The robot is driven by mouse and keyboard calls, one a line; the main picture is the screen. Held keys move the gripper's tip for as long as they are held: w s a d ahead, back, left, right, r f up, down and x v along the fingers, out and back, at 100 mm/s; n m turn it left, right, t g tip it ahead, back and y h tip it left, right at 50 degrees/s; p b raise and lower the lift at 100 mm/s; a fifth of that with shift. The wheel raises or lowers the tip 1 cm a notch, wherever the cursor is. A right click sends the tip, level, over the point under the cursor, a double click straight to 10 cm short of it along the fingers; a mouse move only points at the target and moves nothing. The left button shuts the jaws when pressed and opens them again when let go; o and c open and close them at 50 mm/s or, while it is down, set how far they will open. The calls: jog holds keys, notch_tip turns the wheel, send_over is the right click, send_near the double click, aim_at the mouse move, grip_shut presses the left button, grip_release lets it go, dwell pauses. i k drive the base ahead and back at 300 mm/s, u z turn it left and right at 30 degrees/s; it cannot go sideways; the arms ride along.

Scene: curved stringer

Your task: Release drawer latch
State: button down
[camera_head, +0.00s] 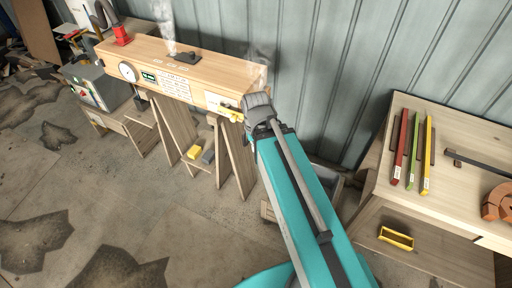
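My teal arm reaches up from the bottom right to the right end of a long wooden steam box. At its tip, the grey end with my gripper (256,108) is beside the box's right end; its fingers are too small and hidden to make out. A small yellow part (229,113), possibly a latch, shows on the lower right of the wooden box (205,74), just left of my arm's tip. I cannot tell whether my gripper touches it. No drawer is clearly recognizable.
The box has a round gauge (128,72) and stands on wooden trestles (234,155); steam rises from it. A grey machine (92,88) stands at left. At right, a workbench (465,140) holds coloured bars (412,150) and a clamp. The floor at lower left is clear.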

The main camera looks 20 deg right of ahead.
aim_at(226, 110)
jog(key=k, duration=1.25)
jog(key=u, duration=0.4)
jog(key=i, duration=1)
jog(key=z, duration=0.1)
